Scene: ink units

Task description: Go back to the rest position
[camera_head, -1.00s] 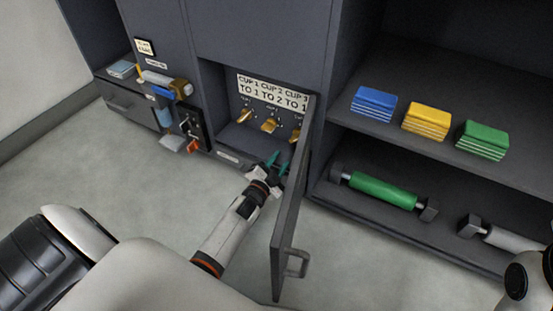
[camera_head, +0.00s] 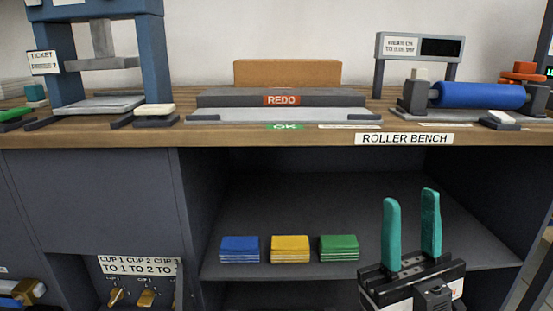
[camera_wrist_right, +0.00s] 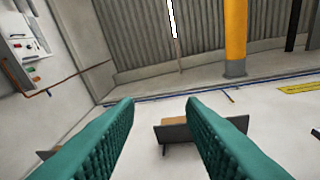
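My right gripper (camera_head: 411,196) stands upright at the lower right of the head view, in front of the open shelf. Its two teal fingers are apart with nothing between them. The right wrist view shows the same spread fingers (camera_wrist_right: 160,99), with floor and a wall beyond. My left gripper is in neither view now.
The roller bench top (camera_head: 290,133) runs across the head view, with a blue roller (camera_head: 480,95) at right and a blue press frame (camera_head: 50,60) at left. Blue (camera_head: 240,249), yellow (camera_head: 290,249) and green (camera_head: 339,248) stacks sit on the shelf below.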

